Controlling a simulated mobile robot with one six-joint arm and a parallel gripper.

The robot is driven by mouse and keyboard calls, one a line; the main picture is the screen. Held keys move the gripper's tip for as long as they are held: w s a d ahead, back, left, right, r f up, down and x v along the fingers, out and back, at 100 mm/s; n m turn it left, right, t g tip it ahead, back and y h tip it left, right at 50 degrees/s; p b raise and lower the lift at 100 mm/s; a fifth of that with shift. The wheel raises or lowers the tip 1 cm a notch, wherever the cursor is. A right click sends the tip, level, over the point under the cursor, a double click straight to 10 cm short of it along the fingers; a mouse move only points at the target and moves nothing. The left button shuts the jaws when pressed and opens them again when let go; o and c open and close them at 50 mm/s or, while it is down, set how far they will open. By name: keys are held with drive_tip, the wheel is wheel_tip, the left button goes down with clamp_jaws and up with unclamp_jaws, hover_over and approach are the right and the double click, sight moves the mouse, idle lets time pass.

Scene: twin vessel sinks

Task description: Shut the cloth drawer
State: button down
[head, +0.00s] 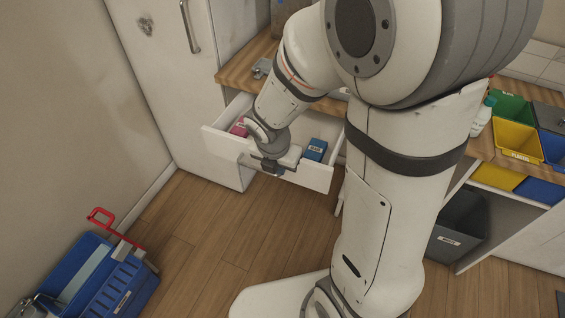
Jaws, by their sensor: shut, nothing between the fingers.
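The cloth drawer (314,178) is a white drawer under the wooden counter, and it stands pulled out. Inside it lie a pink item (238,128) at the left and a blue box (315,149) at the right. My gripper (270,170) is at the top edge of the drawer front, near its middle. The gripper is shut with nothing in it. My wrist hides part of the drawer's inside, and I cannot tell whether the gripper touches the front.
A white tall cabinet door (165,70) stands left of the drawer. A blue mop bucket (105,280) with a red handle is on the floor at lower left. Coloured bins (517,140) stand on the counter at right. The wooden floor (205,235) before the drawer is clear.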

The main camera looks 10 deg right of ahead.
drive_tip(key=b, duration=0.4)
approach(287, 173)
drive_tip(key=s+f, duration=0.3)
drive_tip(key=f, duration=0.3)
drive_tip(key=shift+w+d+r+p, duration=0.2)
drive_tip(key=shift+w+p, duration=0.1)
drive_tip(key=shift+w, duration=0.1)
drive_tip(key=shift+w+d+r+p, duration=0.1)
drive_tip(key=shift+w+r+p, duration=0.15)
drive_tip(key=shift+w, duration=0.15)
drive_tip(key=shift+w+d, duration=0.35)
drive_tip(key=shift+w, duration=0.15)
